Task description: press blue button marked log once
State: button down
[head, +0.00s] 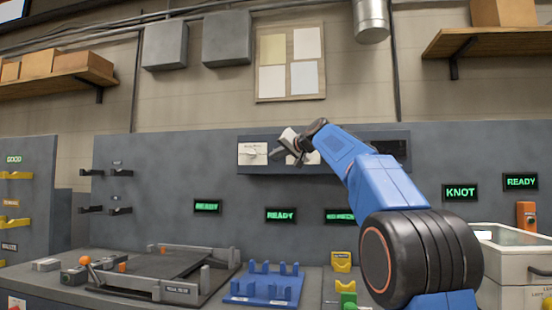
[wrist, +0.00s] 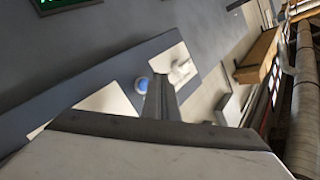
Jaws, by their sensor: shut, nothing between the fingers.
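A round blue button (wrist: 141,86) with a pale rim shows in the wrist view, on the dark wall strip between two white plates. It lies just left of my gripper (wrist: 157,88), whose fingers are together and empty. I cannot tell whether the fingertips touch the wall. No mark on the button can be read. In the head view my gripper (head: 279,152) is raised in front of the wall strip, beside a white plate (head: 253,152). The button cannot be made out there; my gripper and arm cover part of the strip.
Green-lit signs such as READY (head: 280,215) and KNOT (head: 460,192) are on the wall below the strip. A grey fixture (head: 165,274) and a blue rack (head: 262,287) stand on the bench. A white bin (head: 515,270) is at right. The wall above the strip is clear near my gripper.

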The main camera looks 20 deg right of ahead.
jog(key=shift+w+d, duration=0.35)
jog(key=shift+w, duration=0.2)
jog(key=shift+w+d, duration=0.15)
dwell(1.7)
jog(key=shift+w+d, duration=0.1)
jog(key=shift+w, duration=0.1)
jog(key=shift+w+d, duration=0.2)
jog(key=shift+w, duration=0.1)
dwell(0.8)
jog(key=shift+s+a, duration=0.1)
jog(key=shift+s, duration=0.05)
dwell(0.3)
jog(key=shift+s+a, duration=0.35)
jog(key=shift+s, duration=0.15)
jog(key=shift+s, duration=0.1)
jog(key=s+a, duration=0.1)
jog(key=s, duration=0.1)
jog(key=s+a, duration=0.1)
jog(key=s, duration=0.1)
jog(key=shift+a, duration=0.4)
